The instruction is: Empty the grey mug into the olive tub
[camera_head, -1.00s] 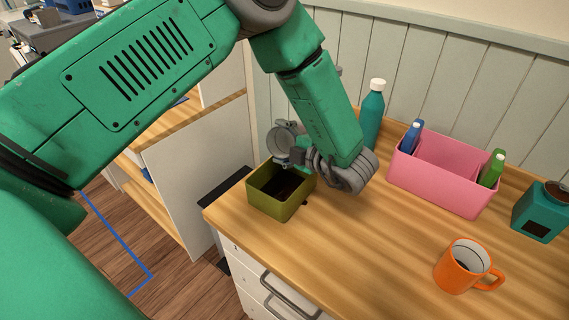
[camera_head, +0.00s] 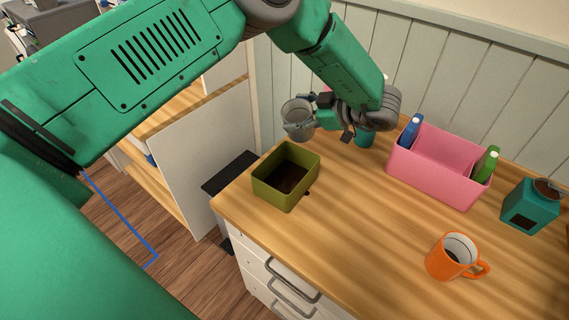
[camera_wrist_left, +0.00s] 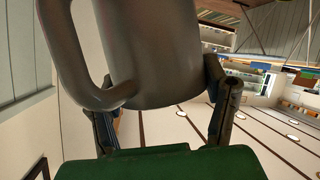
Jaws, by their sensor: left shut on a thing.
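The inside of the mug cannot be made out. The olive tub (camera_head: 287,193) stands upright near the table's left corner, with dark brown contents on its floor. My right gripper is not in view.
A small dark bit (camera_head: 307,193) lies beside the tub. A pink caddy (camera_head: 432,180) with bottles, a teal canister (camera_head: 530,205) and an orange mug (camera_head: 452,257) stand to the right. A teal bottle (camera_head: 365,137) is partly hidden behind my gripper. The front middle of the table is clear.

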